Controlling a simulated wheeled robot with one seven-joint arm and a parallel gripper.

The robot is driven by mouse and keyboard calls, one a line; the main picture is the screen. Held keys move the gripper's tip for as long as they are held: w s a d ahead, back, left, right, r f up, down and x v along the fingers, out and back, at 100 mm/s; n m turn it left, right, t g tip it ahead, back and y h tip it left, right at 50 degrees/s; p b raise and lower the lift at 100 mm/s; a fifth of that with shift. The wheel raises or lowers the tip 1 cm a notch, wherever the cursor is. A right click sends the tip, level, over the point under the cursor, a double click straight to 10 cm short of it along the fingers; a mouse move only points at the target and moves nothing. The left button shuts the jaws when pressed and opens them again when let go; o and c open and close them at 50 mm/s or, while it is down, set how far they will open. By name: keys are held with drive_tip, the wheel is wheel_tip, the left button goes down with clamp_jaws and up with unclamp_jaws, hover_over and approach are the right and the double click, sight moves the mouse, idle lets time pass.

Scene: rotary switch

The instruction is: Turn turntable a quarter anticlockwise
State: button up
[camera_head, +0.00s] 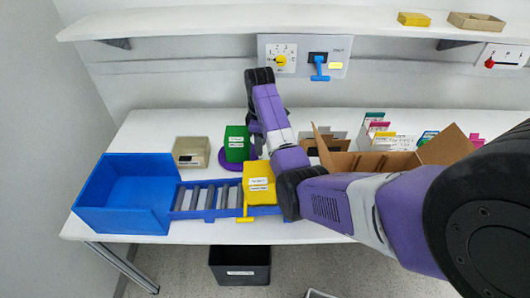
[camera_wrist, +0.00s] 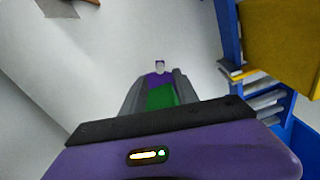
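The purple turntable (camera_head: 229,162) lies on the table behind the yellow box, with an upright green box (camera_head: 236,141) bearing a white label on it. My arm comes from the right and hides the turntable's right side. My gripper (camera_wrist: 157,88) is at the turntable, its two grey fingers apart. Between the fingers the wrist view shows green (camera_wrist: 160,98) and purple, with a small pale piece (camera_wrist: 159,65) just beyond. I cannot tell whether the fingers touch anything. In the head view the fingers are hidden behind my arm.
A blue bin (camera_head: 125,197), a roller track (camera_head: 210,197) and a yellow box (camera_head: 259,183) stand at the front. A beige container (camera_head: 191,152) is to the left. A cardboard box (camera_head: 375,160) is at right. A switch panel (camera_head: 305,55) is on the wall.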

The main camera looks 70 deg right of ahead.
drive_tip(key=shift+f, duration=3)
clamp_jaws()
